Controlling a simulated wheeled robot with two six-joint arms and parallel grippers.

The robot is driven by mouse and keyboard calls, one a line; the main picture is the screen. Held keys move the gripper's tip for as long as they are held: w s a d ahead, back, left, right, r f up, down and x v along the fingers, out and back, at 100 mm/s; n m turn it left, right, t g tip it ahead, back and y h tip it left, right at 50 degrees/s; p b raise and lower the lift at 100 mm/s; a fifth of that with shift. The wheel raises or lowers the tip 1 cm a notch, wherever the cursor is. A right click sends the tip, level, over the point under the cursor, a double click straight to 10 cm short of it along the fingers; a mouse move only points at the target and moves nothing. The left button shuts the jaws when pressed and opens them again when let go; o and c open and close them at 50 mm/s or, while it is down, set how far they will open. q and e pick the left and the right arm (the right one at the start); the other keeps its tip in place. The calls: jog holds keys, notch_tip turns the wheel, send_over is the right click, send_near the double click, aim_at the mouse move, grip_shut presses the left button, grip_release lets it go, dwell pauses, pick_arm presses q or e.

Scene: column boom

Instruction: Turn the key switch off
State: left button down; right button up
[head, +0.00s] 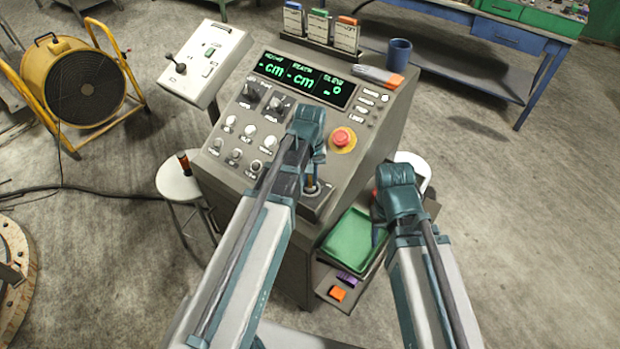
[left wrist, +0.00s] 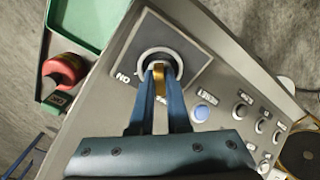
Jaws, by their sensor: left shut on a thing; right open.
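The key switch (left wrist: 143,56) has a round silver collar on a dark square plate on the sloped console panel. A brass key (left wrist: 160,82) stands in the collar. In the left wrist view the fingers of my left gripper (left wrist: 160,75) are closed on the key from both sides. A label reading like an upside-down "ON" is left of the collar; another, below it, is mostly covered by a finger. In the head view my left gripper (head: 312,184) is at the switch plate (head: 322,199), partly hidden by its arm. My right gripper (head: 379,234) hangs over the green tray, fingers hardly visible.
The console carries knobs, a green display (head: 303,78) and a red emergency button (head: 342,138). A green tray (head: 350,242) is on the lower right shelf. A switch box (head: 207,62) sticks out left. A stool (head: 180,181) and yellow fan (head: 87,85) stand left.

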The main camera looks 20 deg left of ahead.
aim_at(311, 179)
pick_arm(q)
jog(key=shift+n, duration=0.7)
jog(key=c, duration=0.9)
grip_release()
jog(key=shift+o, duration=0.2)
jog(key=shift+r, duration=0.15)
notch_tip(311, 179, up, 14)
jog(key=p, duration=1.4)
jog(key=shift+f, duration=0.2)
jog(key=s+d+f+m+y+b, duration=0.1)
jog(key=s+d+f+m+b, duration=0.8)
jog(key=s+d+f+b, duration=0.2)
notch_tip(311, 179, down, 3)
jog(key=s+b, duration=0.2)
jog(key=b, duration=0.1)
jog(key=shift+s+f+b, duration=0.2)
jog(key=shift+b, duration=0.1)
